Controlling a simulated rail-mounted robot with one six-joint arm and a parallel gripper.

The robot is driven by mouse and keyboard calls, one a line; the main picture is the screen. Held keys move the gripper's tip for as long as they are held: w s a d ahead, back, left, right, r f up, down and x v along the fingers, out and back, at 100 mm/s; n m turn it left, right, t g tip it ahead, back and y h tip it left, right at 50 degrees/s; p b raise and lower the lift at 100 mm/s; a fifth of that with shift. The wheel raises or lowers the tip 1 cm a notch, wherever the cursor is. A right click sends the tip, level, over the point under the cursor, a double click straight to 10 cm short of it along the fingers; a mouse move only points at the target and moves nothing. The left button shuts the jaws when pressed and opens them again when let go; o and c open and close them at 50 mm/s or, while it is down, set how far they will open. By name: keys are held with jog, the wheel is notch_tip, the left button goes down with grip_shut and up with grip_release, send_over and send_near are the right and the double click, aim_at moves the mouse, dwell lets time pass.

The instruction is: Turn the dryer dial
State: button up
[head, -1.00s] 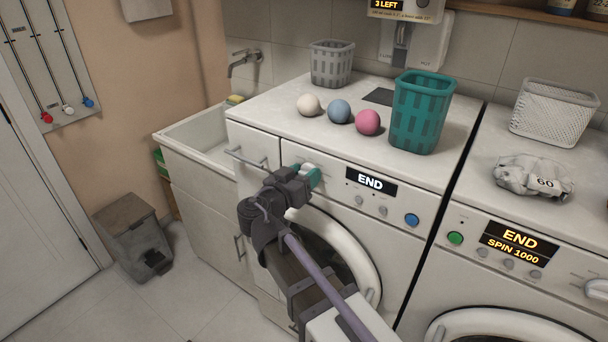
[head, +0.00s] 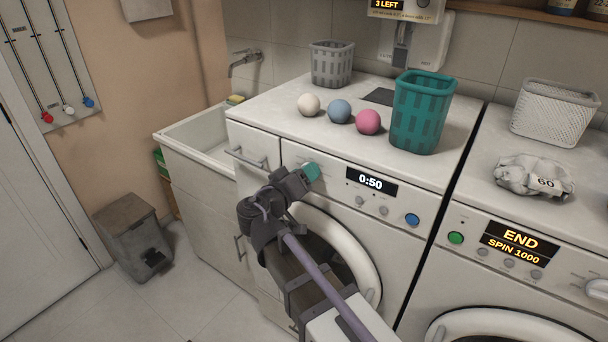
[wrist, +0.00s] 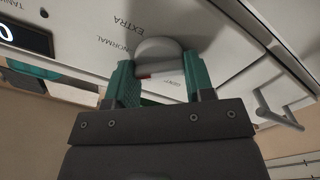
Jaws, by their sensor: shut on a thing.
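The dryer (head: 350,205) is the left white machine, with a lit display (head: 371,182) reading 0:50. Its pale round dial (wrist: 158,47) shows in the wrist view between my two teal fingers, with a small red mark near its lower edge. EXTRA and NORMAL are printed beside the dial, and part of another label shows between the fingers. My gripper (wrist: 160,68) is shut on the dial; it also shows in the head view (head: 309,172) at the upper left of the dryer's panel. There my finger hides the dial.
On the dryer top stand a teal basket (head: 420,115), a grey basket (head: 331,64) and three balls (head: 339,111). A blue button (head: 412,220) sits right on the panel. The washer (head: 515,222) adjoins on the right, a sink (head: 199,136) on the left.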

jog(key=shift+f+n, duration=0.15)
jog(key=shift+n, duration=4.75)
jog(key=o, duration=0.9)
jog(key=v, duration=1)
jog(key=shift+s+a, duration=0.25)
jog(key=shift+s, duration=0.1)
